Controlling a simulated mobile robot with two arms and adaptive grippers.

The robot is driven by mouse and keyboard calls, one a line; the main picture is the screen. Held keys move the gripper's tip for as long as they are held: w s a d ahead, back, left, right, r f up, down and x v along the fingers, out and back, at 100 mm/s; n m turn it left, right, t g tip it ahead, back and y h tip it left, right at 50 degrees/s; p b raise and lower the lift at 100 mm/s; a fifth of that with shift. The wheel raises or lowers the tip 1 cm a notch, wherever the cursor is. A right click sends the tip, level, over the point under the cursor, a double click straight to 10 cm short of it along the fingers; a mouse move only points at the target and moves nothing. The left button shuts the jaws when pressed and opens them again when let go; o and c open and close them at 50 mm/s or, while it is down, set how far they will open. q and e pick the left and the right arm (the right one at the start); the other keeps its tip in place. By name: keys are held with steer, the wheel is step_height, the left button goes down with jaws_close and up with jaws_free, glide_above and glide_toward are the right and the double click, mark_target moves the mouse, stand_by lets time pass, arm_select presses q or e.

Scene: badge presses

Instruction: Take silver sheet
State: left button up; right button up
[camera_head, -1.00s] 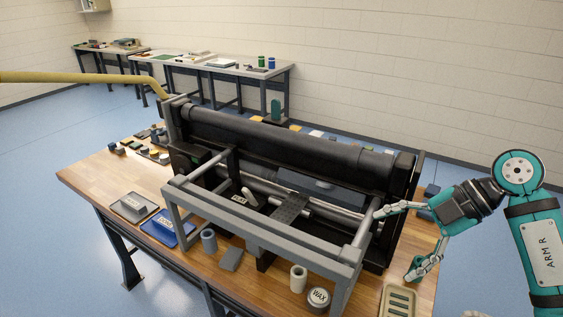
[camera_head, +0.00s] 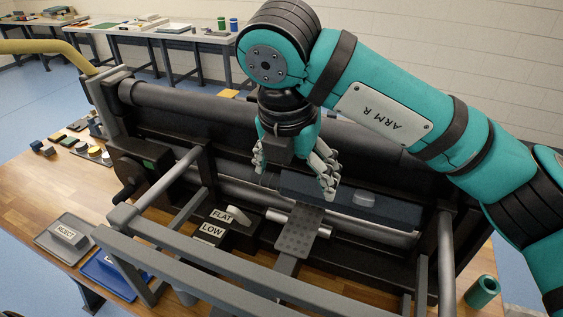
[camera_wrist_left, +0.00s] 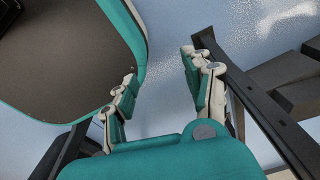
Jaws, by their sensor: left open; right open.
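I cannot pick out a silver sheet for certain in either current view. A grey perforated plate (camera_head: 298,232) lies in the middle of the black press (camera_head: 392,178). My right gripper (camera_head: 293,178) points down over the middle of the press, fingers spread and nothing seen between them. Its fingertips are near a dark blue block (camera_head: 345,194) behind the plate; I cannot tell whether they touch it. The right hand and arm hide part of the roller. My left gripper (camera_wrist_left: 160,70) is open and empty in the left wrist view, above the blue floor.
A grey frame (camera_head: 235,278) with bars runs along the press's front. FLAT and LOW labels (camera_head: 212,229) sit beside the plate. A grey REJECT tray (camera_head: 68,238), a blue tray (camera_head: 108,266) and a green cylinder (camera_head: 482,291) stand around the press. The wooden table (camera_head: 38,198) has free room at left.

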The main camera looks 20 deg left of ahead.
arm_select(q)
steer(key=s+d, duration=0.3)
steer(key=s, duration=0.2)
arm_select(e)
steer(key=p, duration=0.1)
glide_toward(302, 227)
steer(key=p+x, duration=0.2)
steer(key=x, duration=0.4)
steer(key=shift+w+f+p, duration=0.1)
steer(key=shift+f+p, duration=0.2)
steer(key=shift+w+f, duration=0.15)
steer(key=shift+f, duration=0.4)
arm_select(q)
steer(key=w+r, duration=0.1)
steer(key=w+a+r, duration=0.1)
steer(key=r, duration=0.1)
steer(key=shift+r, duration=0.25)
steer(key=shift+w+a, duration=0.15)
steer(key=shift+w, duration=0.05)
arm_select(e)
steer(key=c, duration=1.3)
steer(key=shift+c, duration=0.2)
arm_select(q)
steer(key=shift+s, duration=0.1)
